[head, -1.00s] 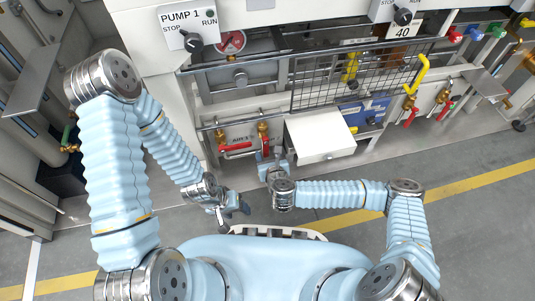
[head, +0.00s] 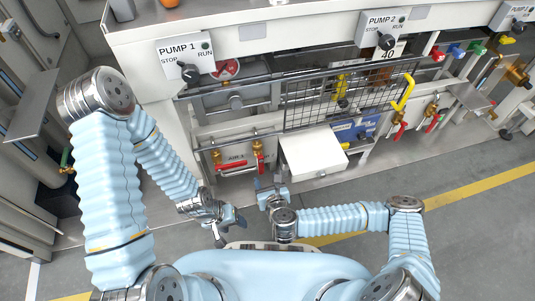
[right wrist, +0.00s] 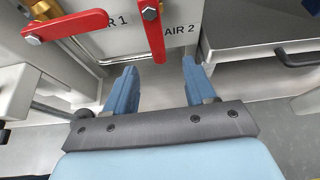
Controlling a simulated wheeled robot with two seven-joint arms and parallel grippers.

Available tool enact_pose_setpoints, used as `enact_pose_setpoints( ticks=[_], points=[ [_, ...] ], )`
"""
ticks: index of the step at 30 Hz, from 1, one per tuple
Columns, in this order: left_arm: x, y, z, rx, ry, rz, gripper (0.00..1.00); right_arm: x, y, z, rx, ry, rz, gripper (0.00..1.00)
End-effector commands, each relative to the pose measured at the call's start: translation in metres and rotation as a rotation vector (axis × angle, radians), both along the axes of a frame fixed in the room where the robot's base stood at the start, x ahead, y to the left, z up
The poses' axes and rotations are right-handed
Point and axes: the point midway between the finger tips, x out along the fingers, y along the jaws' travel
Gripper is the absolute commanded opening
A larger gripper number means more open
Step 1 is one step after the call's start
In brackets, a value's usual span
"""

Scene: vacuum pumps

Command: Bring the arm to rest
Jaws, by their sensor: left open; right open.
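My right gripper (head: 267,184) is open and empty in front of the pump bench, just left of the white box and below the AIR valves. In the right wrist view its two blue fingers (right wrist: 160,85) stand apart with nothing between them. They point toward the AIR 1 and AIR 2 panel and stay clear of the red handles. My left gripper (head: 230,228) is open and empty, lower and to the left, over the floor near my body. Both arms are bent, with the forearms in front of me.
The AIR 1 red handle (head: 231,166) lies level and the AIR 2 red handle (head: 259,163) hangs down; they also show in the right wrist view. A white box (head: 312,152) juts out at the right gripper's right. A wire guard (head: 350,100) and pump switches sit above. Grey floor is clear.

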Motion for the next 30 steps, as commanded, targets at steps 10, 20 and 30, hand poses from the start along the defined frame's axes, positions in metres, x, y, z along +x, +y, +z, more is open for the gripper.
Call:
enact_pose_setpoints(
  ticks=[10,20,30],
  points=[
    [-0.003,-0.001,0.014,-0.003,0.011,-0.007,0.57,-0.013,0.011,0.010,-0.129,-0.038,0.175,0.55],
    [-0.004,-0.005,0.086,-0.004,0.008,-0.015,0.57,-0.118,-0.051,0.035,-1.102,-0.340,1.499,0.55],
    [-0.006,-0.007,0.109,-0.005,0.007,-0.018,0.57,-0.145,-0.140,0.084,-1.368,-0.468,2.082,0.55]
  ],
)
